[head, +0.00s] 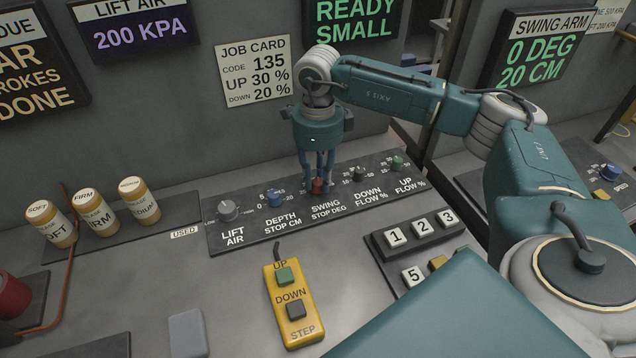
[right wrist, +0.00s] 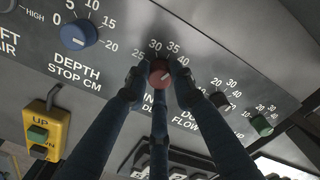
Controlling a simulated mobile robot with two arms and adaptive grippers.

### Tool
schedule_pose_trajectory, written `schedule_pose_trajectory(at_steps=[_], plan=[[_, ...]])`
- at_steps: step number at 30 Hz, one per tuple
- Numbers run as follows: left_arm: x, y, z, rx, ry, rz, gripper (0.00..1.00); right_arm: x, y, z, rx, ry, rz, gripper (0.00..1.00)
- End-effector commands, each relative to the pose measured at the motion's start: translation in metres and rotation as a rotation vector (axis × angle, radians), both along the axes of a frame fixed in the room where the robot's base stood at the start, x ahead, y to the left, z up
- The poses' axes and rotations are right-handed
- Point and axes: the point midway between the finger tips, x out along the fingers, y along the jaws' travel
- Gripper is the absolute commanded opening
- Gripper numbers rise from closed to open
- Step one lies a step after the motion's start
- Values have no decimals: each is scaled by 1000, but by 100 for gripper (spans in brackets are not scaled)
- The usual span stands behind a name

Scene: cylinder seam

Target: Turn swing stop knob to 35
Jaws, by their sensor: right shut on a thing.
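The red swing stop knob (head: 318,186) sits in the middle of the black knob panel (head: 222,241), above the label SWING STOP DEG. My right gripper (head: 317,184) comes down from above with its blue fingers around this knob. In the right wrist view the gripper (right wrist: 158,82) is shut on the red knob (right wrist: 159,73), with fingers on both sides and one below. The scale numbers 25, 30, 35 and 40 show around it. A pale mark on the knob points up and right; its exact reading is unclear. My left gripper is out of view.
The grey lift air knob (head: 228,210), blue depth knob (head: 274,197), black down flow knob (head: 359,174) and green up flow knob (head: 397,163) share the panel. A yellow step pendant (head: 292,327) and number keys (head: 422,226) lie in front. Labelled bottles (head: 93,213) stand left.

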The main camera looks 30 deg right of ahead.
Motion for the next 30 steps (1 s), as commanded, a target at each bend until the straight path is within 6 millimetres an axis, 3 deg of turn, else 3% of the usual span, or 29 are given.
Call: schedule_pose_trajectory(at_steps=[12, 30], plan=[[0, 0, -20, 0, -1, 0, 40, 1, 0, 0, -1, -4, 272, 0], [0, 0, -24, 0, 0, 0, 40, 1, 0, 2, 0, -5, 351, 0]])
